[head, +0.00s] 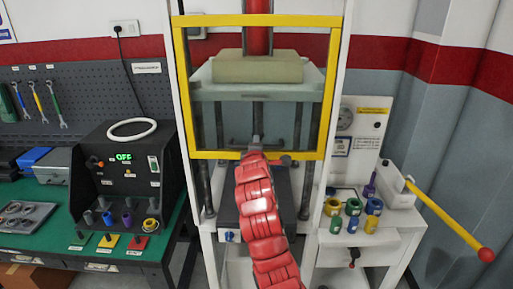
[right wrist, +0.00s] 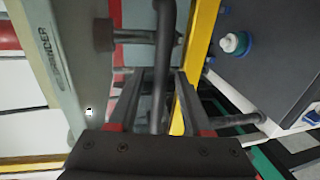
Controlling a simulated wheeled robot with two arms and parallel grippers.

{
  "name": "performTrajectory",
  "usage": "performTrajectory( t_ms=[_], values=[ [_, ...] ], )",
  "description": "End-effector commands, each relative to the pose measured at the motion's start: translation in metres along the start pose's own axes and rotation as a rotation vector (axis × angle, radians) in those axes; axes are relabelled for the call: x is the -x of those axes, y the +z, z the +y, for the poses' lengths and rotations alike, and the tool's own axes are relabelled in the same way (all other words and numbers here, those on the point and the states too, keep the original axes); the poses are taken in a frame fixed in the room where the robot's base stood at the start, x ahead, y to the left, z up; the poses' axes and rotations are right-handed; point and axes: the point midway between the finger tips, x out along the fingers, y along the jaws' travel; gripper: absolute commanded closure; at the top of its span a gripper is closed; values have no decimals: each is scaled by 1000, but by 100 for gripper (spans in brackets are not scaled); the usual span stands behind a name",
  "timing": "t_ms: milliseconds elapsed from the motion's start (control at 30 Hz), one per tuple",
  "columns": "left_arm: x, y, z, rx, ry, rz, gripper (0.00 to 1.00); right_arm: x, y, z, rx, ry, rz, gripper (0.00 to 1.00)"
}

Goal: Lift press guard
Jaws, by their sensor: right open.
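The press guard (head: 181,80) is a yellow frame with a clear pane across the front of the press. Its lower bar crosses the head view just behind my right gripper (head: 257,143). The yellow bar also shows in the right wrist view (right wrist: 203,40). In that view my right gripper (right wrist: 158,80) is open, with a dark, bent handle bar (right wrist: 160,110) running between its two fingers. I cannot tell whether the fingers touch the bar. My red right arm hides part of the lower press. My left gripper is not in view.
A green bench (head: 140,250) with a control box (head: 110,170) stands left. At right are several coloured cylinders (head: 354,207) on the press table and a lever with a yellow shaft (head: 445,216). A pale block (head: 258,67) sits inside the press under a red ram (head: 258,38).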

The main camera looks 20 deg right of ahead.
Motion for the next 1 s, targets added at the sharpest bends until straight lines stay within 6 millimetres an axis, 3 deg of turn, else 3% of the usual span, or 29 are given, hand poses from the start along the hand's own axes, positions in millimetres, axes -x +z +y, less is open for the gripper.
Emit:
performTrajectory(
  t_ms=[200, 367, 800, 1000],
  values=[
    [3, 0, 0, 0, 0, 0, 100, 3, 0, -1, 0, 0, 0, 50],
    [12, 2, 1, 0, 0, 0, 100, 22, -1, -2, -1, 5, 2, 50],
    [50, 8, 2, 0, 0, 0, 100, 117, -1, -2, 0, 9, 3, 50],
    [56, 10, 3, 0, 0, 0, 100, 155, -1, 1, 1, 4, 2, 50]
  ],
)
